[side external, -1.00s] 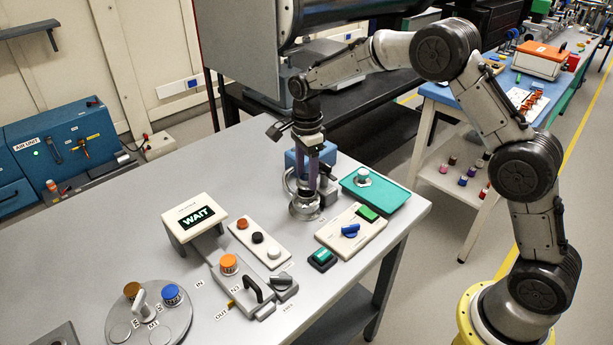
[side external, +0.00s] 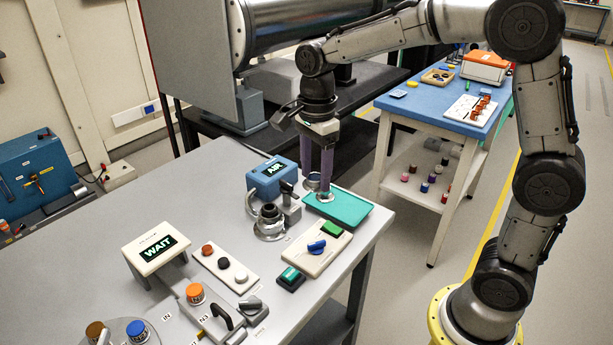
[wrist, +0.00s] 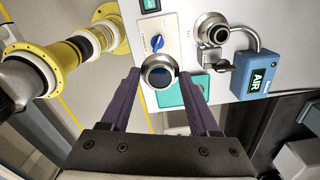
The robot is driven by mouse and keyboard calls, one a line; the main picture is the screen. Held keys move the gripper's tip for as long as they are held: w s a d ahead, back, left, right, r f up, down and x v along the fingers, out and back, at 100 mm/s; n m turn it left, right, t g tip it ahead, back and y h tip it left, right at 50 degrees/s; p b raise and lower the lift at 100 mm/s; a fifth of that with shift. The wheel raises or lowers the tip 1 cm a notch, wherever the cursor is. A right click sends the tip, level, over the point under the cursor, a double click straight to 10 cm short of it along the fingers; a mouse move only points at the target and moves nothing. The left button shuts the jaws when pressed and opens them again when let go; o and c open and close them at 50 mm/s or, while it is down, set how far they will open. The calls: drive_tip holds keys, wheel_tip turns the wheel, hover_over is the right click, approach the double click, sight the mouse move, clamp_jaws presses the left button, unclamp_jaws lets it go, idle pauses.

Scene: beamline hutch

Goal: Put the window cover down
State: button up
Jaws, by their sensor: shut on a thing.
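My gripper (side external: 316,184) is shut on the window cover, a round silver ring with a dark blue face, seen between the fingertips in the wrist view (wrist: 160,73). In the side view the cover (side external: 312,182) is partly hidden by the purple fingers. It is held over or beside the far left part of the teal tray (side external: 350,210); I cannot tell its exact height. A small pale metal piece (side external: 325,197) shows on the tray by the right fingertip. The round metal flange (side external: 270,224) stands left of the gripper, with nothing gripped there.
The blue AIR padlock-shaped unit (side external: 272,178) stands close left of my gripper. A panel with a blue knob and green button (side external: 318,247) lies in front of the tray. The WAIT display (side external: 156,247) is farther left. The tray's right part is clear.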

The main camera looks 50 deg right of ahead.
drive_tip(key=shift+s+f+n, duration=0.2)
drive_tip(key=shift+s+n, duration=0.05)
drive_tip(key=shift+n, duration=0.25)
drive_tip(key=s+d+f+m, duration=0.1)
drive_tip(key=s+d+f, duration=0.4)
drive_tip(key=s+d, duration=0.65)
hover_over(351, 209)
drive_tip(key=s, duration=0.1)
drive_tip(key=f, duration=0.8)
drive_tip(key=shift+s+a, duration=0.1)
drive_tip(key=shift+a, duration=0.2)
drive_tip(key=shift+w+d+f, duration=0.2)
drive_tip(key=shift+w+f, duration=0.3)
drive_tip(key=shift+f, duration=1.75)
drive_tip(key=shift+f, duration=0.1)
